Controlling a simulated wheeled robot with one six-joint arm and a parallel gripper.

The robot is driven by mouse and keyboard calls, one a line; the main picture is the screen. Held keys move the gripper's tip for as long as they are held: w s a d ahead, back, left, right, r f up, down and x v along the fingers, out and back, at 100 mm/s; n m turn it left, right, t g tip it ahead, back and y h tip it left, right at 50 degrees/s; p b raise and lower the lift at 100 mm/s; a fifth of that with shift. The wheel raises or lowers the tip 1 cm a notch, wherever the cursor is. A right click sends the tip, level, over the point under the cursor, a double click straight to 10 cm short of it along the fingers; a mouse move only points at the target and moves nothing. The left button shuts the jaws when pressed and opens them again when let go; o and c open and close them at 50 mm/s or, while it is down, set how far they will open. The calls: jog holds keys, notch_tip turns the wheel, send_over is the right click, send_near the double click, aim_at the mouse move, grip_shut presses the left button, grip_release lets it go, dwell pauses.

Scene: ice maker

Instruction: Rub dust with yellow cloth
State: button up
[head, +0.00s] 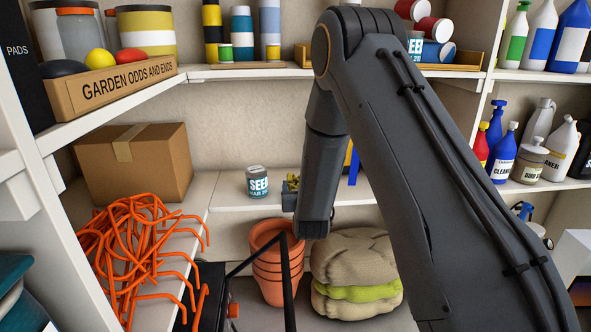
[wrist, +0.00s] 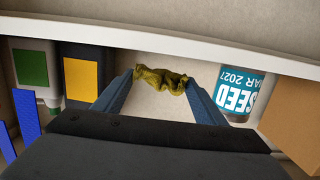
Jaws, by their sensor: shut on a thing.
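The yellow cloth (wrist: 160,79) is a crumpled olive-yellow bundle between the fingertips of my gripper (wrist: 161,84) in the wrist view. In the head view a small bit of the cloth (head: 292,181) shows beside my gripper (head: 290,198), mostly hidden by my arm. My gripper is shut on the cloth, at the middle shelf (head: 232,196), just right of the seed can. Whether the cloth touches the shelf, I cannot tell. I cannot make out any dust in either view.
A seed can (head: 258,182) stands close left of my gripper; it also shows in the wrist view (wrist: 241,94). A cardboard box (head: 135,160) and orange tangled hoses or wires (head: 140,250) are at left. Terracotta pots (head: 275,262) and folded sacks (head: 355,265) sit below. Bottles (head: 503,155) stand at right.

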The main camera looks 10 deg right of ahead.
jog(key=shift+d+r+p, duration=0.1)
jog(key=shift+r+p, duration=1.7)
jog(key=shift+r, duration=1.1)
jog(key=shift+s, duration=0.1)
